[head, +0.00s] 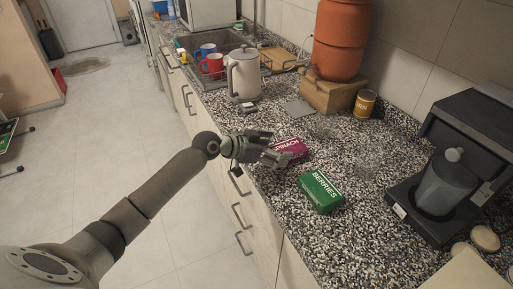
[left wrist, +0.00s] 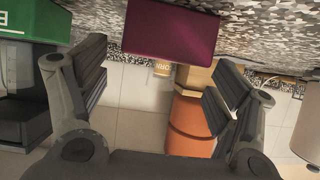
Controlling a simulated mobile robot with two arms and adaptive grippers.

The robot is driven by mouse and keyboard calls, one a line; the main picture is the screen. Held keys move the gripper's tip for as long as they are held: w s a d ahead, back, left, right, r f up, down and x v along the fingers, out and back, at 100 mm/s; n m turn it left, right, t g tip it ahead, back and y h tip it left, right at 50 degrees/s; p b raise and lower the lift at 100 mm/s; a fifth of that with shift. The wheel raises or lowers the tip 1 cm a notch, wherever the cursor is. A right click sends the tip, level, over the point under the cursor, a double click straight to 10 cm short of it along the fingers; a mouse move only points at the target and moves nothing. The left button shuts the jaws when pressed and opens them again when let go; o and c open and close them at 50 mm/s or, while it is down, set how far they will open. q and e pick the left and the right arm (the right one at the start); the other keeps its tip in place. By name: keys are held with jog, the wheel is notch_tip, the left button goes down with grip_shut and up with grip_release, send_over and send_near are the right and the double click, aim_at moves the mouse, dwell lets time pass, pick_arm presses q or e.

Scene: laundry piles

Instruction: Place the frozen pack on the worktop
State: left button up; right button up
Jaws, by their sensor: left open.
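A magenta frozen pack (head: 294,147) marked "SPINACH" lies on the speckled worktop (head: 365,235) near its front edge. A green pack (head: 321,190) marked "BERRIES" lies nearer to me on the same worktop. My left gripper (head: 272,147) is open at the left end of the spinach pack and covers part of it. In the left wrist view, the spinach pack (left wrist: 170,32) shows ahead of the spread fingers, with nothing held between them. The green pack (left wrist: 22,25) is at the left edge there. My right gripper is not in view.
A grey kettle (head: 243,76) stands farther back, near red (head: 212,66) and blue mugs by the sink. A terracotta dispenser (head: 341,40) sits on a wooden block (head: 328,95), beside a can (head: 365,103). A black coffee machine (head: 470,150) stands right. Bare worktop lies between.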

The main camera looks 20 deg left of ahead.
pick_arm(q)
jog(key=b+v, duration=0.1)
jog(key=v, duration=0.7)
jog(key=shift+s+a+r, duration=0.15)
jog(key=shift+s, duration=0.1)
